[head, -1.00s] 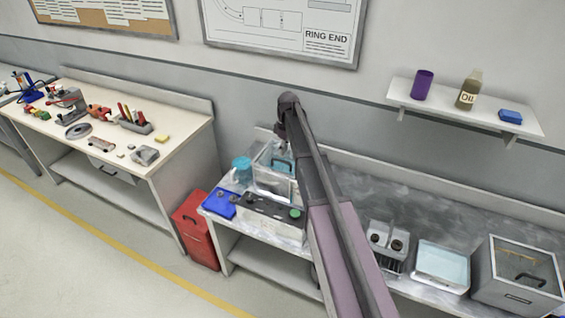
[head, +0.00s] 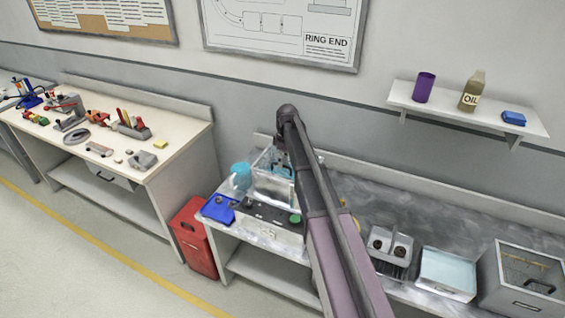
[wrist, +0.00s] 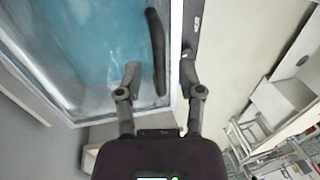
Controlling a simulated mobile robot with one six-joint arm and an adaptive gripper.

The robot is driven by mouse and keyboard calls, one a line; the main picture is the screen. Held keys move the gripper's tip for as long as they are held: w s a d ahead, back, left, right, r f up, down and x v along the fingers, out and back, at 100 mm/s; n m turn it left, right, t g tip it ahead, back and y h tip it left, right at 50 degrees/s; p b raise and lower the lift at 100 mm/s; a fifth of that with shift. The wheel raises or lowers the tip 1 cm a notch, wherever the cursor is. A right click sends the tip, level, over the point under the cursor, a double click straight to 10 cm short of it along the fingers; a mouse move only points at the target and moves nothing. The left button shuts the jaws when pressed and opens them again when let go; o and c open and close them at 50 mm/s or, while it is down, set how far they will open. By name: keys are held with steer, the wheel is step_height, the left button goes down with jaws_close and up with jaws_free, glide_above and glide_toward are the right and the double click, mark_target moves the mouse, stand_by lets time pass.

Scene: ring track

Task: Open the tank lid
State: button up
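The tank (head: 272,192) is a clear, pale-blue box on the left part of the metal bench, partly hidden behind my arm in the head view. In the wrist view its glassy lid (wrist: 85,55) fills the upper left, with a dark bar handle (wrist: 157,45) along its right edge. The lid looks shut. My gripper (wrist: 160,70) is open, one finger on each side of the handle's lower end in the picture. I cannot tell whether either finger touches it. In the head view my gripper (head: 281,153) is small and dark above the tank.
A grey box with a green knob (head: 270,230) stands in front of the tank, with a blue tray (head: 219,208) and a cyan container (head: 240,175) to the left. A twin-dial device (head: 390,247), a pale basin (head: 446,272) and a glass-topped box (head: 523,280) stand right. A red bin (head: 195,240) is on the floor.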

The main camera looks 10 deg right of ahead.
jaws_close()
steer(key=shift+r, duration=0.1)
